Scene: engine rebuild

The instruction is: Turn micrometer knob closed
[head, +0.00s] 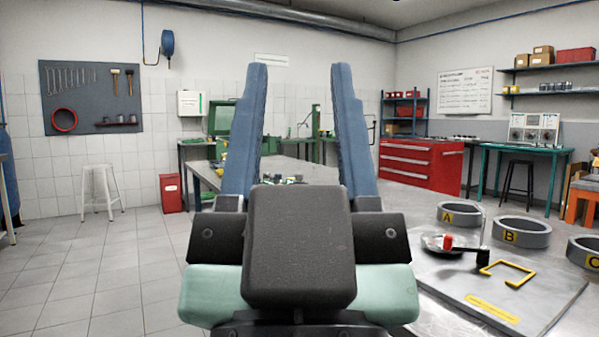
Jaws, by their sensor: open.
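My gripper (297,70) fills the middle of the head view, its two blue fingers pointing up and spread wide apart with nothing between them. To its right, on a grey plate (545,300) on the workbench, lies a yellow open-sided frame (506,277), which may be the micrometer frame. Beside it is a small black stand (483,259) with a thin upright rod and an arm ending in a red piece (448,242). I cannot tell for sure which part is the micrometer knob. My gripper is apart from all of these.
Grey rings marked A (459,215), B (521,232) and C (585,252) stand behind the plate. A round metal dish (432,243) sits under the red piece. A red tool cabinet (420,167) stands farther back. The tiled floor at left is mostly clear around a white stool (101,190).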

